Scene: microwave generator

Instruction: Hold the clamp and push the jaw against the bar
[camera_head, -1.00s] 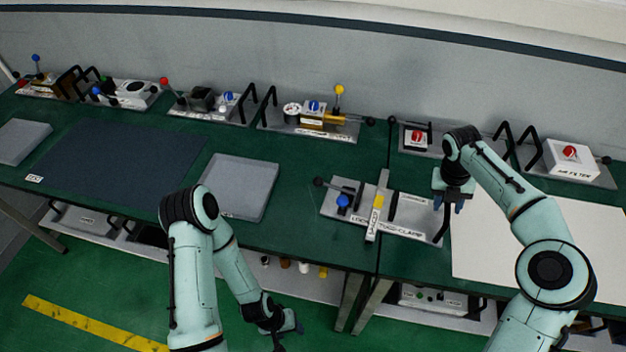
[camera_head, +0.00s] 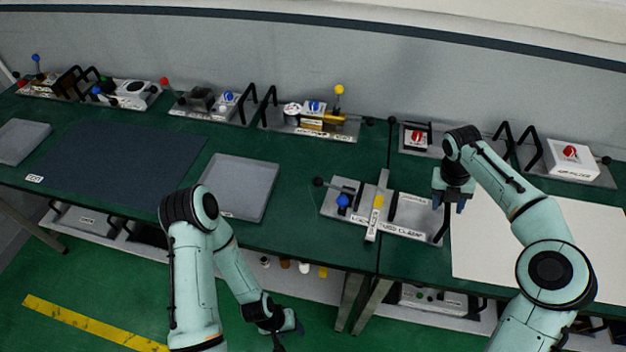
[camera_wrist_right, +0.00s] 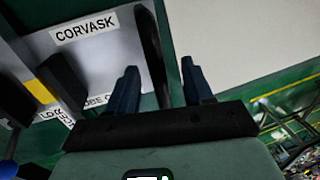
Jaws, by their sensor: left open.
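The clamp is a grey plate (camera_head: 412,214) on the green bench, with a blue knob (camera_head: 343,200), a dark-knobbed lever (camera_head: 318,182) at its left and a black handle (camera_head: 441,226) at its right end. A pale bar with a yellow patch (camera_head: 378,201) lies across it. The dark jaw block (camera_head: 393,205) stands just right of the bar, with a small gap. My right gripper (camera_head: 453,206) is at the handle; in the right wrist view its fingers (camera_wrist_right: 160,88) are apart, with the handle (camera_wrist_right: 152,50) between them. My left gripper (camera_head: 288,332) hangs low before the bench, open and empty.
A grey tray (camera_head: 240,188) lies left of the clamp and a white board (camera_head: 530,250) right of it. Several devices with black handles line the back, including one with a yellow knob (camera_head: 340,90) and a white box with a red knob (camera_head: 572,160).

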